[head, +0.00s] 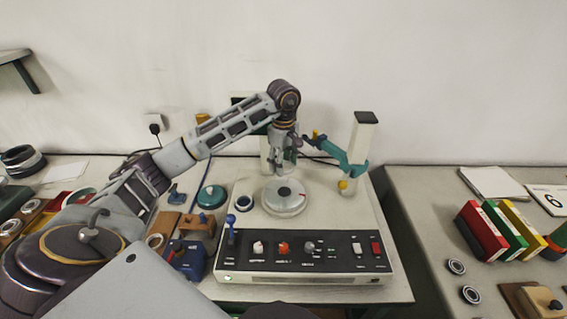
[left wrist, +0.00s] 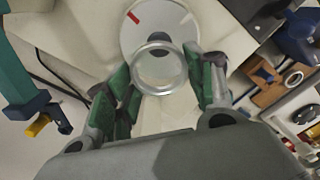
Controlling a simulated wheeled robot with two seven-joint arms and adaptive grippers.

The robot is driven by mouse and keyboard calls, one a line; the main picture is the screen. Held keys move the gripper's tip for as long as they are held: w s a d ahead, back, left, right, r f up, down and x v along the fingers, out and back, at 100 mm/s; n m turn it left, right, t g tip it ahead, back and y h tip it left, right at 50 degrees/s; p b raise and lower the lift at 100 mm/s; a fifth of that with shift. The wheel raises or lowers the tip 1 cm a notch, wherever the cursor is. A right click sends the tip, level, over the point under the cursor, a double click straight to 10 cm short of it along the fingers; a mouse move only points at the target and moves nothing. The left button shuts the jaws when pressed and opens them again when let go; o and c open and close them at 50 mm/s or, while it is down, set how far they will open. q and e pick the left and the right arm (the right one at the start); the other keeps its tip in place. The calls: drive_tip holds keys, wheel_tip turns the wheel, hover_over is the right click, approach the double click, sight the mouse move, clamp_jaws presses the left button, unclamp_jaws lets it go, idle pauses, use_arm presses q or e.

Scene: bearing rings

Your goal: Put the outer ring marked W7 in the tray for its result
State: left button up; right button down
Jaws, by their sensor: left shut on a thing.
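My left gripper (head: 281,168) hangs above the round grey plate (head: 284,207) of the test machine. In the left wrist view the gripper (left wrist: 163,75) is shut on a shiny steel ring (left wrist: 137,72), gripped between its green-padded fingers. The ring's bore is open and it overlaps the plate (left wrist: 178,18) with its red mark. Whether it touches the plate I cannot tell. No W7 mark is readable on it. At the far left are a red tray (head: 79,195) and a green tray (head: 12,199), partly hidden by my arm. My right gripper is not in view.
The machine's front panel (head: 300,267) carries knobs and a blue-topped lever (head: 231,222). A white post with a teal arm (head: 345,160) stands right of the plate.

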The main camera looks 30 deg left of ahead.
use_arm(q)
drive_tip(key=shift+r+p, duration=1.2)
drive_tip(key=shift+r, duration=0.95)
drive_tip(key=shift+s, duration=0.1)
